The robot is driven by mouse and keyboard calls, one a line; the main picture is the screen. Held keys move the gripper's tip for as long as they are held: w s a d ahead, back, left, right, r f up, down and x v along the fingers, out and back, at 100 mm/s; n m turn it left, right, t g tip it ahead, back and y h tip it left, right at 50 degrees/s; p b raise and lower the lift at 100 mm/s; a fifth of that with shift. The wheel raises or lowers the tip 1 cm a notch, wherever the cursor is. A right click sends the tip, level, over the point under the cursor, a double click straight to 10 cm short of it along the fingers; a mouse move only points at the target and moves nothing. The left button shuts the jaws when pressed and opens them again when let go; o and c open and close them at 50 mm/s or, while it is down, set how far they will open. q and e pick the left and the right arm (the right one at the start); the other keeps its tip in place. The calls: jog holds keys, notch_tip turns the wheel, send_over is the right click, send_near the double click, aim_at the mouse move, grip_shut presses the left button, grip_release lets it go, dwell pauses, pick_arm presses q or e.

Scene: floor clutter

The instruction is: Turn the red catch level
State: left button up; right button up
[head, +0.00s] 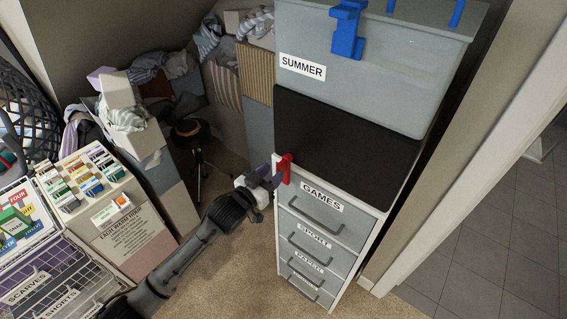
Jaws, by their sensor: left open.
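The red catch (287,168) is on the left front corner of the drawer cabinet, just above the GAMES drawer (328,218). Its red piece looks roughly upright, with a small white part beside it on the left. My left gripper (273,176) comes in from the lower left and is open. Its fingertips are at the left side of the catch; I cannot tell whether they touch it. My right gripper is out of view.
A grey SUMMER box (370,75) with blue clips stands above a dark panel on the cabinet. Boxes with clothes (128,118) and a rack of coloured cards (85,180) stand at left. Carpet is clear in front; a white door frame is at right.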

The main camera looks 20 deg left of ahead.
aim_at(277, 169)
pick_arm(q)
jog(key=shift+x, duration=2.9)
jog(key=shift+c, duration=0.4)
grip_shut()
